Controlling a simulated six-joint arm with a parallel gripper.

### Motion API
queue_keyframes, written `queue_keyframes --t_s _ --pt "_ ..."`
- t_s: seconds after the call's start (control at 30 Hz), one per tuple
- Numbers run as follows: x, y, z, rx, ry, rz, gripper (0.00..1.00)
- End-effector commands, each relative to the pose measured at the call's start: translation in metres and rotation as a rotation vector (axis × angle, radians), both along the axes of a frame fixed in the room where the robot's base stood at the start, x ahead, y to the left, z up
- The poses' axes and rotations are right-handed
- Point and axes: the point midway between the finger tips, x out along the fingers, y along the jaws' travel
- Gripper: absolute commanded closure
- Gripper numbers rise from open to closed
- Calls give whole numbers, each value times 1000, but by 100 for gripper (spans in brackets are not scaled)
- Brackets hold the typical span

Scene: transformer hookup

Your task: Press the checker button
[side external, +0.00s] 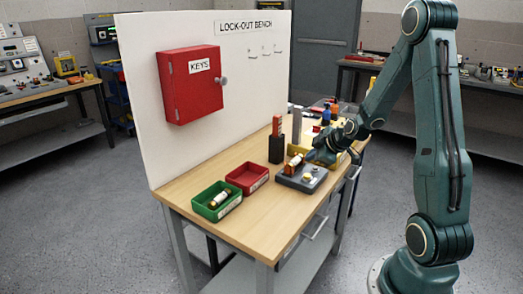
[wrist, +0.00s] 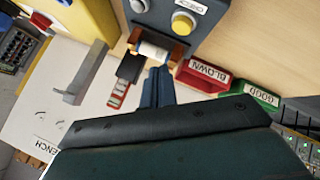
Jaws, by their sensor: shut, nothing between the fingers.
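The checker is a dark grey box (side external: 300,182) near the front edge of the bench; it also shows at the top of the wrist view (wrist: 168,17). Its round yellow button (wrist: 184,22) faces up; the button also shows in the side view (side external: 307,177). A pale fuse (wrist: 152,50) lies by copper-coloured clips at one end of the checker. My gripper (wrist: 157,72) is shut and empty. In the wrist view its fingertips appear beside the fuse, apart from the button. The exact height of the fingertips is hard to tell.
The red BLOWN bin (side external: 247,178) and green GOOD bin (side external: 216,201) stand left of the checker. The green one holds a fuse (side external: 218,198). A dark upright holder (side external: 277,150) stands behind. A red KEYS box (side external: 189,83) hangs on the white panel.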

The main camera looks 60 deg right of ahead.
Motion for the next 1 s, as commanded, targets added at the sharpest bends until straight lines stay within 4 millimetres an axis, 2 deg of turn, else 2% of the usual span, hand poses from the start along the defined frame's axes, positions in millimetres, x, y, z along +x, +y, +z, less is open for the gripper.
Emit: queue_keyframes --t_s 0.2,0.4,1.0 --pt "0 0 -23 3 1 0 100" --pt "0 0 -35 2 0 -1 100" --pt "0 0 -39 0 0 0 100"
